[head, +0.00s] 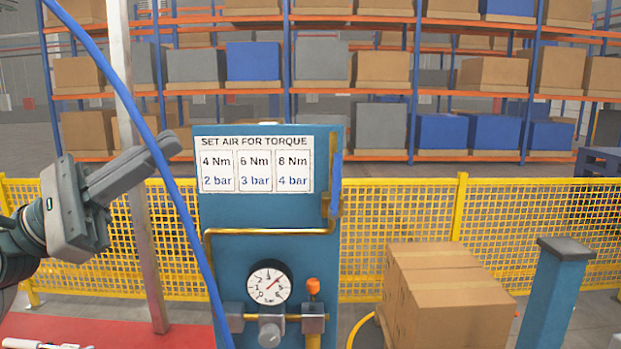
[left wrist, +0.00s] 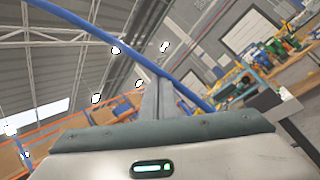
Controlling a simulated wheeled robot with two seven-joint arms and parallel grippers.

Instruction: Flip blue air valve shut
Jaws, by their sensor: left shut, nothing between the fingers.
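The blue air valve (head: 337,195) is at the right edge of the blue panel (head: 270,210). Its lever looks upright, along the vertical run of the brass pipe (head: 270,231); the valve body is partly hard to make out. My left gripper (head: 163,148) is shut and empty, left of the panel at about the height of the torque sign, apart from the valve. Its shut fingers also show in the left wrist view (left wrist: 157,100). My right gripper is not in view.
A blue hose (head: 180,200) runs down between my left gripper and the panel. The panel carries a sign (head: 254,165), a pressure gauge (head: 269,283) and an orange-topped fitting (head: 313,300). Cardboard boxes (head: 450,310) stand right; a yellow fence (head: 400,210) is behind.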

